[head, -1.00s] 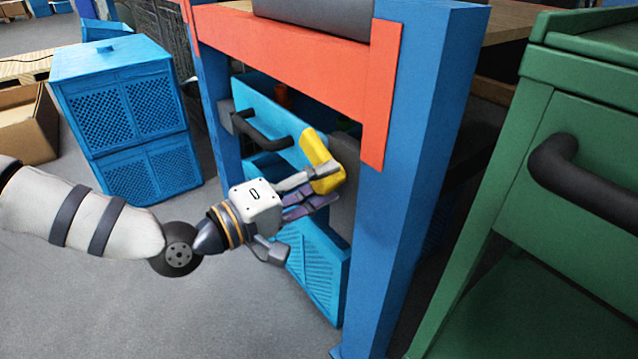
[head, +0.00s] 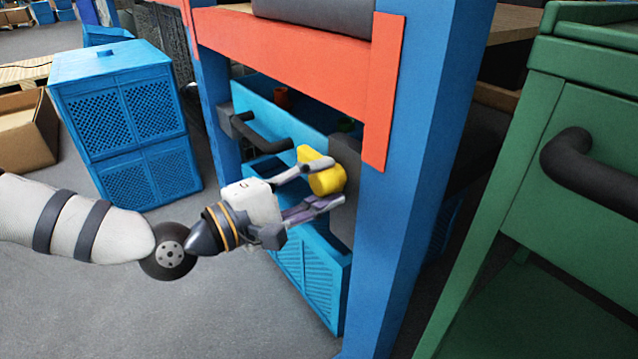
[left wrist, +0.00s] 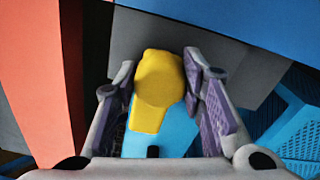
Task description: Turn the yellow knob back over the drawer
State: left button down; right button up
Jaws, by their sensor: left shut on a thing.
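The yellow knob (head: 326,177) sits on a grey plate (head: 346,200) at the right end of the blue drawer (head: 298,127). My left gripper (head: 322,184) is shut on the knob, one finger above it and one below in the head view. In the left wrist view the knob (left wrist: 158,82) has its round part between the fingertips and a narrower part pointing down toward the palm. The gripper's pads (left wrist: 160,95) lie on both sides. The drawer has a dark bar handle (head: 258,138), left of the knob. My right gripper is not in view.
A red-orange beam (head: 290,55) and a blue post (head: 410,170) frame the drawer closely. A green cabinet (head: 570,110) with a dark handle stands at the right. Blue crates (head: 125,120) stand at the left. The grey floor in front is clear.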

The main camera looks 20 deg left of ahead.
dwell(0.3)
pick_arm(q)
jog(key=c, duration=1)
grip_release()
jog(key=shift+d, duration=0.1)
jog(key=shift+c, duration=0.2)
jog(key=v, duration=1.2)
